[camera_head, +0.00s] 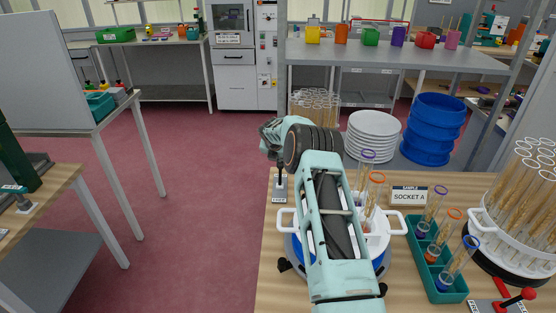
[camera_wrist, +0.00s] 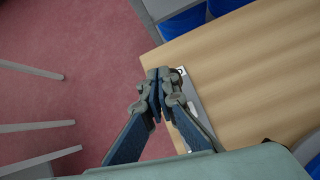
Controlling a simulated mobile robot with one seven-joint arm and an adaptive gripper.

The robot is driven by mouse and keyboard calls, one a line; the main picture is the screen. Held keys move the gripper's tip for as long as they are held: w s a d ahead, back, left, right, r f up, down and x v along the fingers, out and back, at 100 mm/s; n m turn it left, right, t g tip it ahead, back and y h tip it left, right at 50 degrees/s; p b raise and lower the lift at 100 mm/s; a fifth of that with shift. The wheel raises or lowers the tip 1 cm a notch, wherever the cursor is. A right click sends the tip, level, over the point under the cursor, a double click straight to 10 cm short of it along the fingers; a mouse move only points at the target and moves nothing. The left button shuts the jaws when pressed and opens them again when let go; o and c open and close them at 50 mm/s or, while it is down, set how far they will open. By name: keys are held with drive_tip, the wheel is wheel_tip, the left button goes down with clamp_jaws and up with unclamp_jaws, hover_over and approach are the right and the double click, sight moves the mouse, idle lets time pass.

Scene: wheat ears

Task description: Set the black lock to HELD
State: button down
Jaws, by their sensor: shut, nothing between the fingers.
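The black lock is a small grey plate (camera_head: 279,190) with a white label at the left edge of the wooden table; a dark upright part stands on it under my gripper. I cannot tell the lever's position, and the label is too small to read. In the wrist view part of the plate (camera_wrist: 196,110) shows just right of my gripper (camera_wrist: 157,90), and my fingers hide the rest. My gripper is shut and empty, above or beside the plate at the table edge. I cannot tell whether it touches the lever.
A white-handled pot with tubes stands behind my forearm. Right of it are a green rack (camera_head: 438,277) of tubes, a SOCKET A sign (camera_head: 409,196), a round basket of tubes and a red lever (camera_head: 515,299). White plates (camera_head: 374,128) and blue bowls (camera_head: 435,128) stand behind. Floor lies left.

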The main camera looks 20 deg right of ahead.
drive_tip(key=shift+w+d+f, duration=0.15)
drive_tip(key=shift+w, duration=0.2)
idle(0.6)
drive_tip(key=v, duration=1.2)
drive_tip(key=shift+w, duration=0.15)
